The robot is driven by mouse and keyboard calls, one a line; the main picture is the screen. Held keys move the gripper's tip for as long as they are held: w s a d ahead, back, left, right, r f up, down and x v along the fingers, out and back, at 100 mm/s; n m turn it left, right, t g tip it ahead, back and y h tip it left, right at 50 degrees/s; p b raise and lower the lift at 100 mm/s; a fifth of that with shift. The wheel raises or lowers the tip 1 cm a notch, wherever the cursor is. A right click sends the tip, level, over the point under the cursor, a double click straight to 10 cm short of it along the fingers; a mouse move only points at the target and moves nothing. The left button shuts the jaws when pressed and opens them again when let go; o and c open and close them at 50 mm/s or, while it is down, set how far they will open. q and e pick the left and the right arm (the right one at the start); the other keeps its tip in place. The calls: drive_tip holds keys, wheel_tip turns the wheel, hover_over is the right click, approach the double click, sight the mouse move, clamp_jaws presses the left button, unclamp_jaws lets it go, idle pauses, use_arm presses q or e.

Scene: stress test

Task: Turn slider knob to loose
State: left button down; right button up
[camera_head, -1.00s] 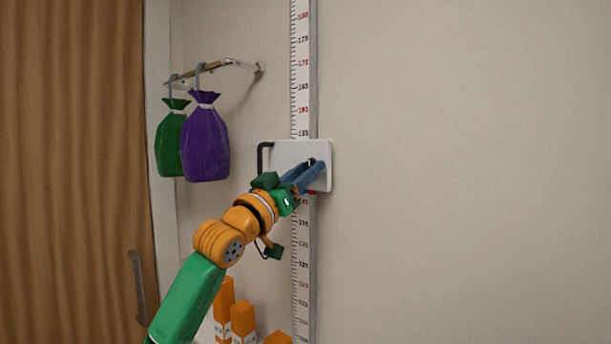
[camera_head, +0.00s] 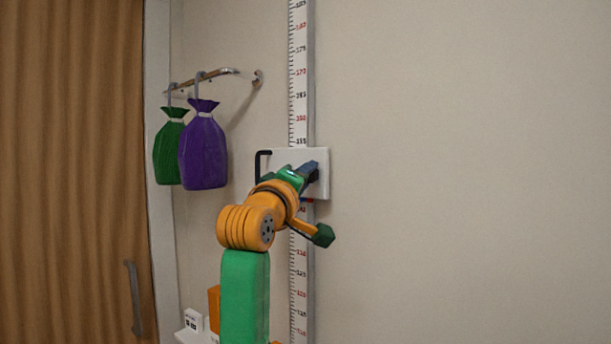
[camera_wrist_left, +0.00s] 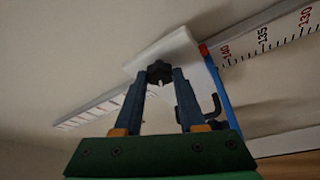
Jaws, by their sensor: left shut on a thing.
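The slider (camera_head: 322,184) is a white plate on a vertical ruler rail (camera_head: 298,80) on the wall. A black bent handle (camera_head: 259,164) sticks out at its left side. My left gripper (camera_head: 309,170) is in front of the plate and hides the knob in the head view. In the left wrist view, the dark knob (camera_wrist_left: 160,72) sits between the blue fingertips of my left gripper (camera_wrist_left: 161,76), which is shut on it. The white slider plate (camera_wrist_left: 180,48) lies behind it, with a red mark at its edge near 140. My right gripper is not in view.
A purple bag (camera_head: 204,148) and a green bag (camera_head: 170,150) hang from a wall rack (camera_head: 215,74) on the left. A wooden door or panel (camera_head: 70,170) stands at the far left. Orange boxes (camera_head: 214,302) are low behind my arm. The wall at right is bare.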

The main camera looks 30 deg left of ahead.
use_arm(q)
drive_tip(key=shift+r+n+g+p, duration=0.15)
drive_tip(key=shift+n+g+p, duration=0.5)
drive_tip(key=shift+n, duration=0.8)
drive_tip(key=shift+r+n+g+p, duration=0.1)
drive_tip(key=shift+n+g+p, duration=0.5)
drive_tip(key=shift+n, duration=0.85)
drive_tip(key=shift+c, duration=2.4)
unclamp_jaws()
drive_tip(key=shift+s, duration=0.1)
